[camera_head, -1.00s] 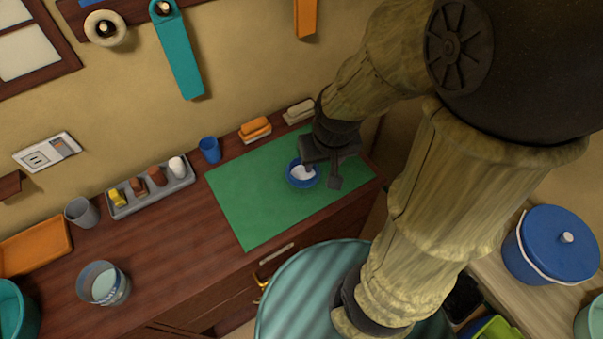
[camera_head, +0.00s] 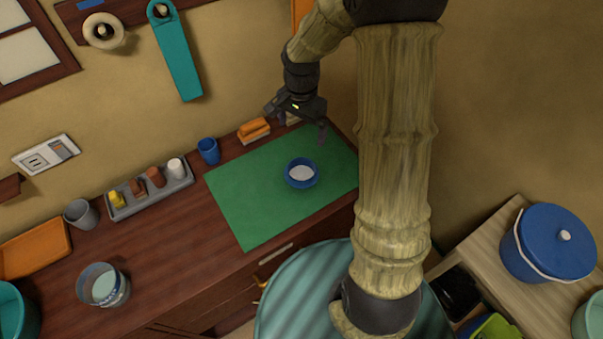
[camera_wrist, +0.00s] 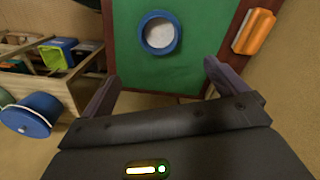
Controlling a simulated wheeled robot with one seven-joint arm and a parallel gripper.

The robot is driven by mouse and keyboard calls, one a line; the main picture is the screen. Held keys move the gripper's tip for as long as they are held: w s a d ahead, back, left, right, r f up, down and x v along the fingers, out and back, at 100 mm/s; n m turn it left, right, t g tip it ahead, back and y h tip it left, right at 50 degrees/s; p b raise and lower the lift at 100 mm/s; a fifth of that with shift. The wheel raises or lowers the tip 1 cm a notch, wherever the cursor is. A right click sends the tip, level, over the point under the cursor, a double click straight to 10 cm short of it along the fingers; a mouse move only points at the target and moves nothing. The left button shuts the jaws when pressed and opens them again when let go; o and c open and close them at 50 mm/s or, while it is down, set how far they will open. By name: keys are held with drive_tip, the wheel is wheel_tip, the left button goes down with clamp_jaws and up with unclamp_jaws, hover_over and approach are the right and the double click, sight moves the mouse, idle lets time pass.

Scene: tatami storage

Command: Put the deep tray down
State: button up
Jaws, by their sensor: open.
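The deep tray (camera_head: 301,173), a round blue dish with a white inside, rests upright on the green mat (camera_head: 243,205) on the wooden counter. It also shows in the wrist view (camera_wrist: 159,33), ahead of the fingers and apart from them. My gripper (camera_head: 300,128) is open and empty, above the back edge of the mat, behind the tray in the head view. Its two spread fingers show in the wrist view (camera_wrist: 160,76).
An orange block (camera_head: 254,129) and a blue cup (camera_head: 209,151) stand behind the mat. A grey rack (camera_head: 150,188) holds several small items. A glass bowl (camera_head: 103,286) and an orange tray (camera_head: 35,248) are at left. A blue lidded bucket (camera_head: 552,243) is at right.

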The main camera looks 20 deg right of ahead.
drive_tip(key=p, duration=0.2)
hover_over(302, 177)
wheel_tip(302, 177, down, 12)
drive_tip(key=shift+w+f, duration=0.1)
drive_tip(key=shift+w, duration=0.05)
idle(0.3)
drive_tip(key=shift+f, duration=0.1)
drive_tip(key=shift+f+p, duration=0.6)
drive_tip(key=shift+p, duration=0.1)
drive_tip(key=shift+f+p, duration=0.55)
drive_tip(key=shift+f, duration=1.4)
drive_tip(key=shift+c, duration=0.2)
drive_tip(key=c, duration=1.1)
